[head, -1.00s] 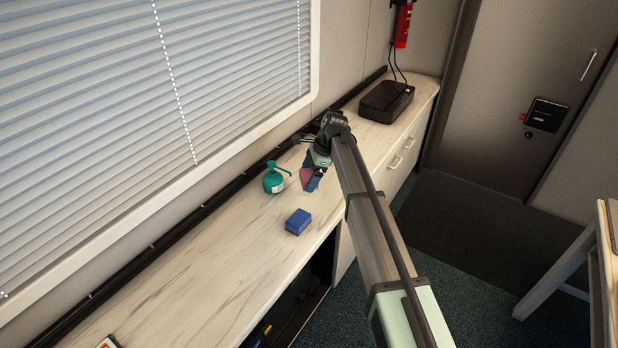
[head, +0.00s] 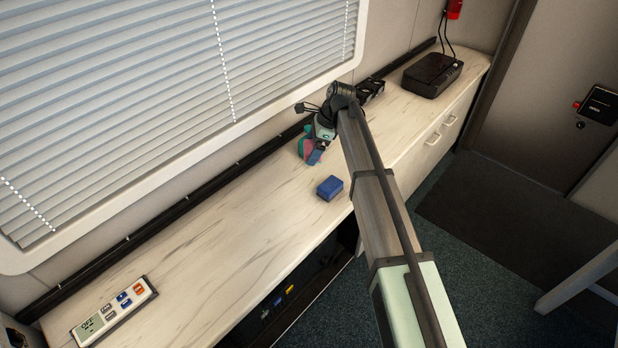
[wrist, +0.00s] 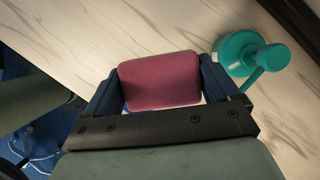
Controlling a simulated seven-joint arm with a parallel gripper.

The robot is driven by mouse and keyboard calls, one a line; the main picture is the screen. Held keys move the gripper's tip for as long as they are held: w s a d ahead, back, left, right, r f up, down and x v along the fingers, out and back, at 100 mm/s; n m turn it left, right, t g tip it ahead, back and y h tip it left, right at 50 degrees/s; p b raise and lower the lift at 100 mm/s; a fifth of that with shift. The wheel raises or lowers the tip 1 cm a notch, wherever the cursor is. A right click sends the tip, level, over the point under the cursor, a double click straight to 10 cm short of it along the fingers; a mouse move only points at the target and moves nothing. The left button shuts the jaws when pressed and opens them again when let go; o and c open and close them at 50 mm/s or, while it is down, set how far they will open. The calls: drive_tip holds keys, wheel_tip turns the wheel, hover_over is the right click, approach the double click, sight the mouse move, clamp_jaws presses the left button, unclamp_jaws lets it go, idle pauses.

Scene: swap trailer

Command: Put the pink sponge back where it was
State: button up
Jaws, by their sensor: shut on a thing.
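The pink sponge (wrist: 160,80) is held between the two dark blue fingers of my gripper (wrist: 161,82), which is shut on it. In the head view the pink sponge (head: 305,148) shows partly at my gripper (head: 312,151), over the window-side part of the counter; any gap below it cannot be judged. A blue sponge (head: 329,188) lies on the counter closer to the front edge, apart from my gripper.
A black box (head: 432,74) sits at the counter's far end. The counter between is clear.

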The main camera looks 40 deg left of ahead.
sight(304, 178)
drive_tip(key=shift+s+a, duration=0.35)
drive_tip(key=shift+s, duration=0.05)
drive_tip(key=shift+s+f, duration=0.1)
drive_tip(key=shift+f, duration=0.15)
drive_tip(key=shift+a+f, duration=0.1)
drive_tip(key=shift+f, duration=4.55)
drive_tip(key=shift+f, duration=0.1)
drive_tip(key=o, duration=0.8)
drive_tip(key=shift+c, duration=0.2)
drive_tip(key=v, duration=1.2)
